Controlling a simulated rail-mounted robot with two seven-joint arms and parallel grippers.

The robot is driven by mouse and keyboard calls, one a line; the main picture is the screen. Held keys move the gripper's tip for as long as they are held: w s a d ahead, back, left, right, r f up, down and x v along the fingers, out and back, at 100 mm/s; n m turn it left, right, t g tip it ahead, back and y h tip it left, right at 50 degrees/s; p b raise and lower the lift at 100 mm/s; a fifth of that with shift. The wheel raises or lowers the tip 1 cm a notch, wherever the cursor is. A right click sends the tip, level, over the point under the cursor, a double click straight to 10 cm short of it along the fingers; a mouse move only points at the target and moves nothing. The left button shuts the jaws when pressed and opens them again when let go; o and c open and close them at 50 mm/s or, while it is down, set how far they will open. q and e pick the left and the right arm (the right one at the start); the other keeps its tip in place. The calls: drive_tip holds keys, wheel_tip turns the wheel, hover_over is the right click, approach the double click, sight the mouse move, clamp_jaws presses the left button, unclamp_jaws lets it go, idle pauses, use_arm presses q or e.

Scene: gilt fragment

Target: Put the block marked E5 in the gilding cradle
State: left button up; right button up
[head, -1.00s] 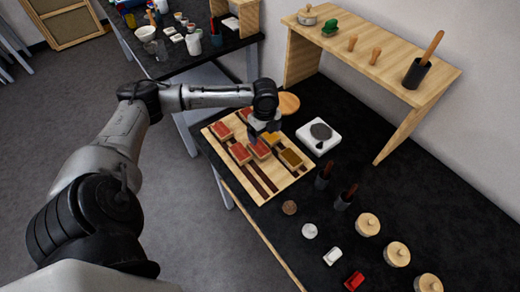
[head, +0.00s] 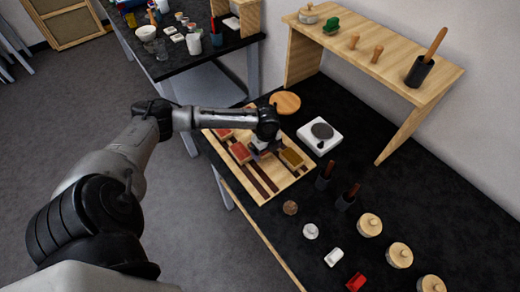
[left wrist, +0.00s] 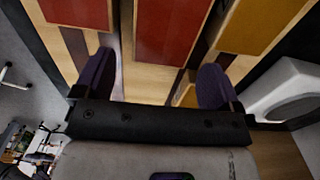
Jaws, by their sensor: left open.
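A light wooden tray (head: 284,178) with dark slots lies on the black table, holding red and ochre blocks. Red blocks (head: 240,152) and an ochre block (head: 291,158) show around my left gripper (head: 264,150); others are hidden under the wrist. In the left wrist view my left gripper (left wrist: 156,82) is open, its purple fingers apart with bare wood and slot strips between them. A red block (left wrist: 172,28) lies just ahead of that gap, with another red block (left wrist: 75,10) and an ochre block (left wrist: 260,22) either side. No E5 mark is legible. I cannot tell which thing is the gilding cradle.
A white square device with a grey disc (head: 322,131) stands right of the tray; a round wooden board (head: 285,103) lies behind. Dark cups with handles (head: 324,178), lidded wooden pots (head: 369,225) and small items line the right. A wooden shelf (head: 375,50) overhangs the back.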

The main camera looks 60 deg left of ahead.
use_arm(q)
drive_tip(key=shift+f, duration=0.95)
drive_tip(key=shift+c, duration=0.3)
drive_tip(key=c, duration=1)
drive_tip(key=shift+c, duration=0.2)
drive_tip(key=shift+r, duration=0.15)
